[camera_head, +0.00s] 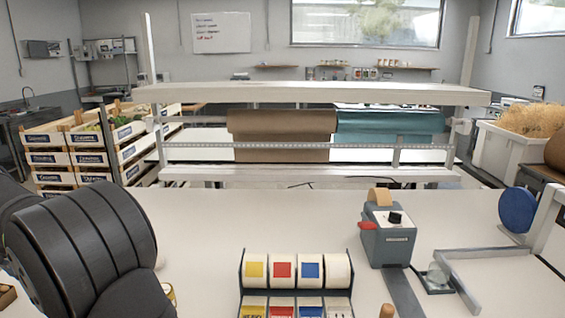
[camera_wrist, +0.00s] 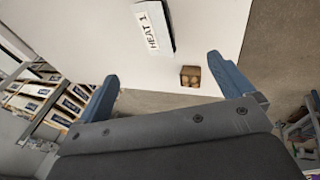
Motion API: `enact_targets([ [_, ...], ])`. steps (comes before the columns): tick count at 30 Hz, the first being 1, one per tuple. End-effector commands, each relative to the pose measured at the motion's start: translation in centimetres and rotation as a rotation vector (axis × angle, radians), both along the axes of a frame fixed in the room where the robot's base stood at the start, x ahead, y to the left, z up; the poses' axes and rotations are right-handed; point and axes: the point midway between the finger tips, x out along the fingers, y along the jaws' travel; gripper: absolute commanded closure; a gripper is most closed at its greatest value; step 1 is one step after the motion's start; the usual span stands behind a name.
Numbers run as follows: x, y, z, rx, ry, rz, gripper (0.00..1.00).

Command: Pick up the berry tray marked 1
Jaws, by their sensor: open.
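I cannot make out a berry tray marked 1 in either view. In the wrist view a flat dark item with a white label reading "HEAT 1" (camera_wrist: 154,28) lies on the white table at the top. My gripper (camera_wrist: 162,78) shows there with its two blue fingers wide apart and nothing held between them. A small brown block (camera_wrist: 190,76) lies on the table, seen between the fingers and closer to the right one. In the head view my arm fills the left foreground and the gripper is not visible.
A label dispenser (camera_head: 296,283) with several rolls stands at the front centre. A grey-blue tape machine (camera_head: 388,238) is to its right. Behind are a rack with a brown paper roll (camera_head: 280,130) and a teal roll (camera_head: 390,124). Stacked crates (camera_head: 85,140) stand left. The table's middle is clear.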

Motion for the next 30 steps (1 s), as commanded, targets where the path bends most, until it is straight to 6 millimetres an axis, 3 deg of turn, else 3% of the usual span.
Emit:
enact_targets([
  [13,1.0,0.6,-0.9,-0.023,0.032,-0.010,0.09],
  [22,5.2,2.8,-5.9,-0.136,0.219,-0.030,0.09],
  [30,7.0,3.3,-8.8,-0.192,0.336,-0.018,0.09],
])
